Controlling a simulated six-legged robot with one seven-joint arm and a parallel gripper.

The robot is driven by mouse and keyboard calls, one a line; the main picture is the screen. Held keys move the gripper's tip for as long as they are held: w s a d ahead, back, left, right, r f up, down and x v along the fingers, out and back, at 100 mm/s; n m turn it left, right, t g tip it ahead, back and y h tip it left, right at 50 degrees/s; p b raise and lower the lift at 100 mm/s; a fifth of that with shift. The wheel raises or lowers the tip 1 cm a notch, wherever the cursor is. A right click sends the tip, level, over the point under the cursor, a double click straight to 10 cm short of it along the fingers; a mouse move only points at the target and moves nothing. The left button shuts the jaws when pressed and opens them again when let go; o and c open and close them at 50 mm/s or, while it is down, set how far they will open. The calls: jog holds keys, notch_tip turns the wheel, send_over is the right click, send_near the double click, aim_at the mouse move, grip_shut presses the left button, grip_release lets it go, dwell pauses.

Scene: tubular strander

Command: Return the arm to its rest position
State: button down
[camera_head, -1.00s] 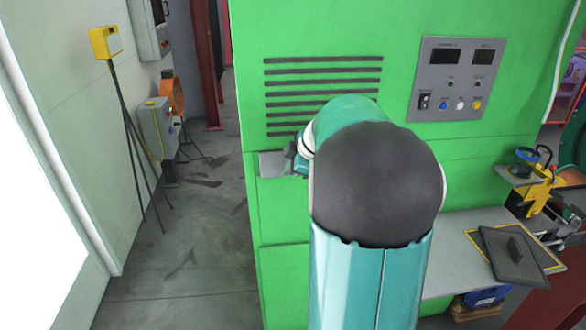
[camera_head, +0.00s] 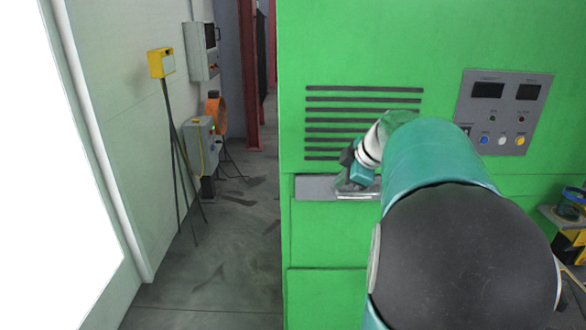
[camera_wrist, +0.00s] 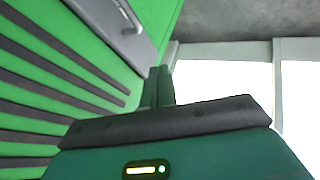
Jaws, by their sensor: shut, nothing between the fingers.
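My teal arm (camera_head: 430,160) reaches forward in the head view, its dark rounded joint filling the lower right. My gripper (camera_head: 346,184) is small and partly hidden there, in front of a grey handle plate (camera_head: 314,188) on the green cabinet (camera_head: 330,240). In the wrist view my gripper (camera_wrist: 160,76) shows two dark fingers side by side, shut with nothing held. The green cabinet with its dark slots (camera_wrist: 50,75) and the grey handle plate (camera_wrist: 118,25) lie to the left of the fingers. I cannot tell whether the gripper touches the cabinet.
A control panel (camera_head: 503,112) is on the cabinet at the right. The floor (camera_head: 225,260) between wall and cabinet is mostly open. A bench edge shows at far right.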

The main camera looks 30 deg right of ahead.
jog(key=shift+s, duration=0.15)
jog(key=s+a+m+g, duration=0.1)
jog(key=s+a+m, duration=0.1)
jog(key=a, duration=0.7)
jog(key=s+a+m, duration=0.2)
jog(key=a, duration=0.7)
jog(key=s+a+f+m, duration=0.3)
jog(key=s+a, duration=0.2)
jog(key=a, duration=0.2)
jog(key=s+a+f+m, duration=0.2)
jog(key=s+a+f, duration=0.1)
jog(key=s+a, duration=0.3)
jog(key=shift+s+a+f+m+g+h, duration=0.3)
jog(key=shift+a+m+g, duration=0.1)
jog(key=shift+a, duration=0.45)
jog(key=shift+d, duration=0.15)
